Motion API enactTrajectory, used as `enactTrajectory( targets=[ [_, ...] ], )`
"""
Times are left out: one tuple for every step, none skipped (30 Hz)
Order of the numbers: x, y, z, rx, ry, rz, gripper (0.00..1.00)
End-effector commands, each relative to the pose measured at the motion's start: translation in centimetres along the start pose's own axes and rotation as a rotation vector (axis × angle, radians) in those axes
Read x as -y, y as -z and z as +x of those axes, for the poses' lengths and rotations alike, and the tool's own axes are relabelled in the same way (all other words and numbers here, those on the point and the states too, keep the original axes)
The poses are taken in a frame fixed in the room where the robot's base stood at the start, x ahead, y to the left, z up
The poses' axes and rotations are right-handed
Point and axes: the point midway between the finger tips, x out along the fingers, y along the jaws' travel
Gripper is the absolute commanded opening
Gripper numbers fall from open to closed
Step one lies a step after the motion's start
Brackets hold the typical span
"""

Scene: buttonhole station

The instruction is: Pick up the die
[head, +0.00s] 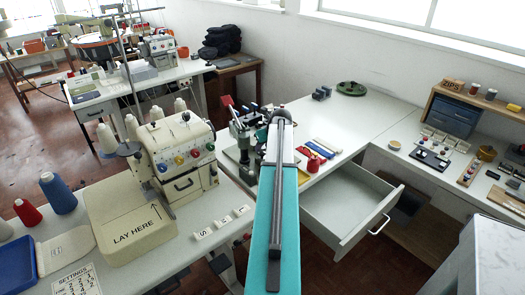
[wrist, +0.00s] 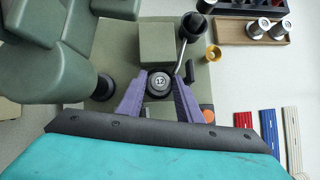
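The die (wrist: 160,82), a round metal-faced piece marked 12 with a dark rim, sits on the grey-green machine in the wrist view. My gripper (wrist: 160,76) reaches it with one purple finger on each side. The fingertips are very close to its rim, and I cannot tell whether they touch it. In the head view the machine (head: 242,128) stands at the left end of the white table, partly behind my teal arm. The die and my fingers are hidden there.
In the wrist view, a green block (wrist: 157,42) and a lever (wrist: 187,50) lie just beyond the die. A bulky green machine arm (wrist: 45,80) is at left. In the head view, an open drawer (head: 345,205) juts out at right; the tabletop has clear room.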

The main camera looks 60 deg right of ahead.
Motion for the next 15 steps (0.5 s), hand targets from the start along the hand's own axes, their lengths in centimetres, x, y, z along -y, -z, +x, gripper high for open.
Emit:
enactTrajectory(
  targets=[
    [-0.05,0.01,0.01,0.000,0.000,-0.001,0.32],
    [-0.05,0.01,0.01,0.000,0.000,0.000,0.32],
    [-0.05,0.01,0.01,0.000,0.000,0.000,0.32],
    [-0.04,0.01,0.00,0.000,0.000,0.000,0.32],
    [-0.04,0.01,0.00,0.000,0.000,0.000,0.32],
    [-0.04,0.01,0.00,0.000,0.000,0.000,0.32],
    [-0.03,0.02,0.00,0.000,0.000,0.000,0.32],
    [-0.03,0.02,-0.01,0.000,0.000,0.000,0.32],
    [-0.03,0.02,-0.01,0.000,0.000,0.000,0.32],
    [-0.03,0.02,-0.01,0.000,0.000,0.000,0.32],
    [-0.02,0.02,-0.02,0.000,0.000,0.000,0.32],
    [-0.02,0.02,-0.02,0.000,0.000,0.000,0.32],
    [-0.02,0.02,-0.02,0.000,0.000,0.000,0.32],
    [-0.02,0.02,-0.02,0.000,0.000,0.000,0.31],
    [-0.01,0.02,-0.02,0.000,0.000,0.000,0.24]
  ],
)
